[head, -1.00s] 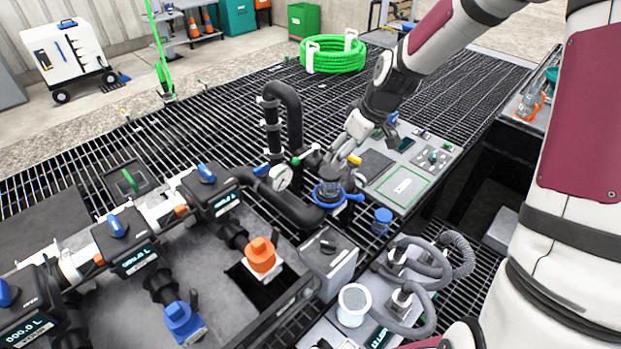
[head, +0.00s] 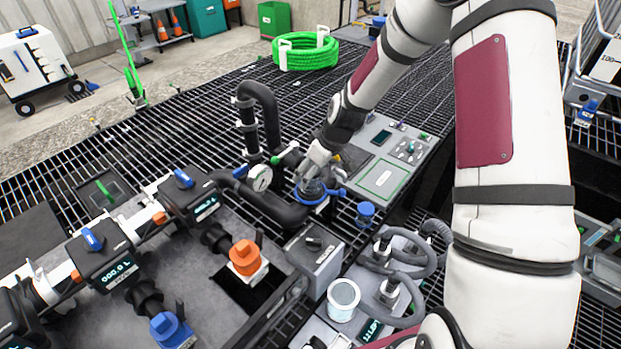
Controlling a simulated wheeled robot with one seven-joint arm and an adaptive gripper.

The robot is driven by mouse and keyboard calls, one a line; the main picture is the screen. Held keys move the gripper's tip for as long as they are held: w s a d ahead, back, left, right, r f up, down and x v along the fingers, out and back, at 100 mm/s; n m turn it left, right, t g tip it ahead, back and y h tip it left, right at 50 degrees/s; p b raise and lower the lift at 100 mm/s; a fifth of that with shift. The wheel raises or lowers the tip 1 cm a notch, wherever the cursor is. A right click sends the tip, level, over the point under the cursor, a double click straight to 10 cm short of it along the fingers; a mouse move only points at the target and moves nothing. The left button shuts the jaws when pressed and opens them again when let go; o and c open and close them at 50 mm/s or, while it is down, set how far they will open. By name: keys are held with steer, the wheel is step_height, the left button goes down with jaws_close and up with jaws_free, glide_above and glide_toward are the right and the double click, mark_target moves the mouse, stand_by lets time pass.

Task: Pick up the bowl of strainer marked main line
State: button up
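A clear bowl with a blue ring and a blue side handle (head: 310,197) sits at the end of the dark pipe, beside the pressure gauge. I take it for the strainer bowl; no "main line" marking is legible. My gripper (head: 309,181) points down at the top of this bowl, its fingers overlapping the clear part. The fingertips are small and partly hidden, so I cannot tell whether they are closed on the bowl. The bowl appears upright and within its blue ring.
A gauge (head: 259,178) and black pipe (head: 262,100) stand close left of my gripper. A small blue-capped item (head: 366,212) is near right. A control panel (head: 385,176) lies behind right. A grey box (head: 315,258) and white cup (head: 343,297) stand in front.

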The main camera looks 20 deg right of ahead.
steer(key=shift+x, duration=1)
steer(key=shift+r, duration=0.1)
steer(key=c, duration=1.3)
steer(key=shift+r, duration=0.55)
step_height(320, 180, up, 2)
steer(key=shift+w+r, duration=0.1)
steer(key=shift+r, duration=0.15)
steer(key=s+d, duration=0.1)
steer(key=s, duration=0.4)
steer(key=s+r+p, duration=0.1)
steer(key=s, duration=0.4)
steer(key=s+d, duration=0.1)
steer(key=s, duration=0.5)
steer(key=shift+d+r, duration=0.2)
steer(key=shift+d, duration=0.15)
